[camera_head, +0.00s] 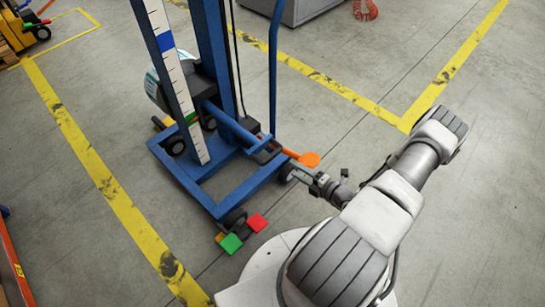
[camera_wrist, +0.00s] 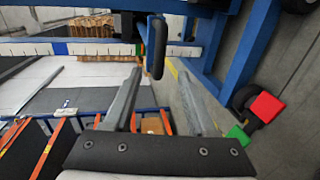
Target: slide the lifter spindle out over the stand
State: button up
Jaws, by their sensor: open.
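The blue lifter (camera_head: 234,190) stands on the floor left of my arm, with a tall mast and a ruled scale strip (camera_head: 181,85). A blue bar (camera_head: 232,125), apparently the spindle, slants from the carriage down toward a black handle (camera_head: 267,150). In the wrist view a black rounded grip (camera_wrist: 156,48) lies ahead of and roughly between my fingertips. My gripper (camera_head: 291,172) is beside the lifter's right side, below and right of the handle. Its two fingers (camera_wrist: 157,72) are apart with nothing between them. I cannot make out a separate stand.
An orange paddle (camera_head: 309,159) sticks out close to my gripper. Red (camera_head: 257,222) and green (camera_head: 231,243) pedals sit by the front caster. A roll (camera_head: 154,91) is behind the mast. Yellow floor lines (camera_head: 105,180) border the area; the floor at the upper right is mostly clear.

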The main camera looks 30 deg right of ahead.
aim_at(275, 156)
jog(key=b+x, duration=0.2)
jog(key=x, duration=1)
jog(key=shift+b, duration=0.35)
jog(key=shift+c, duration=0.2)
grip_shut()
dwell(0.5)
